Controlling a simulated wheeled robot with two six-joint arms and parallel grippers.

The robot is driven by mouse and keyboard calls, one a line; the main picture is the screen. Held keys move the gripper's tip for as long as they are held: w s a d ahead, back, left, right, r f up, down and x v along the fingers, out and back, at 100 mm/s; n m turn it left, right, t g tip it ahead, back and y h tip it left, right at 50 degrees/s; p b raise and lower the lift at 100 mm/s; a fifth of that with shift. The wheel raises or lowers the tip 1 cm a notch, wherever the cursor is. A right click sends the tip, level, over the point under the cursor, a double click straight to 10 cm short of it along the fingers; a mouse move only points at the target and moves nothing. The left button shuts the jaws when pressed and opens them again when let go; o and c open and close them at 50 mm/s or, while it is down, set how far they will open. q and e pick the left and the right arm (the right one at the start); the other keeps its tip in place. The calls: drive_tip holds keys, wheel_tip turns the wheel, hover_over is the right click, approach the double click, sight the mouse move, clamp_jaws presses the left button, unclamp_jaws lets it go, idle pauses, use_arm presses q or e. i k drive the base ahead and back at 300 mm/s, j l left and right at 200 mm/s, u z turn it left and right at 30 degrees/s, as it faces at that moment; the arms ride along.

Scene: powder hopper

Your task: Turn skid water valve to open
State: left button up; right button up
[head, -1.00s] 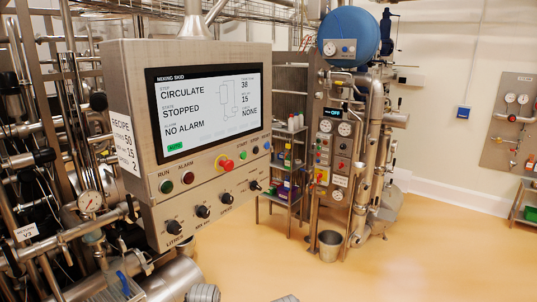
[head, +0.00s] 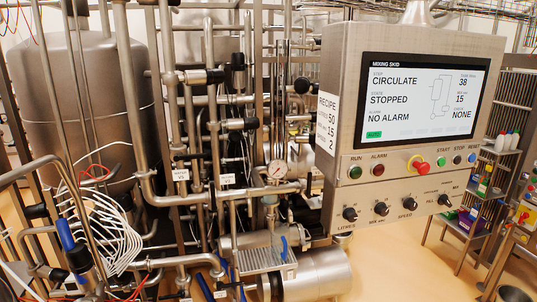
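The skid's pipework fills the left and middle of the head view. A small white tag (head: 181,175) on a pipe seems to read WATER, but its print is tiny. A second tag (head: 228,179) to its right is hard to read. A blue lever (head: 65,235) stands steeply tilted at the lower left. Another blue lever (head: 284,248) stands near a small grated tray, and more blue handles (head: 205,287) show at the bottom edge. I cannot tell which handle is the water valve's, or its position. Neither gripper is in view.
The mixing skid panel (head: 415,120) juts out at the right, showing CIRCULATE, STOPPED and NO ALARM. A steel tank (head: 80,100) stands at the left, with looped white hoses (head: 110,235) below. A horizontal steel cylinder (head: 315,275) lies low in the middle.

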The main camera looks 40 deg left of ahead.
sight(177, 158)
drive_tip(key=u, duration=1.15)
drive_tip(key=i+j+u, duration=0.1)
drive_tip(key=u, duration=0.2)
drive_tip(key=i+j+u, duration=0.15)
drive_tip(key=u, duration=0.15)
drive_tip(key=i+j, duration=0.25)
drive_tip(key=i+l, duration=0.9)
drive_tip(key=l, duration=0.25)
drive_tip(key=u, duration=1.7)
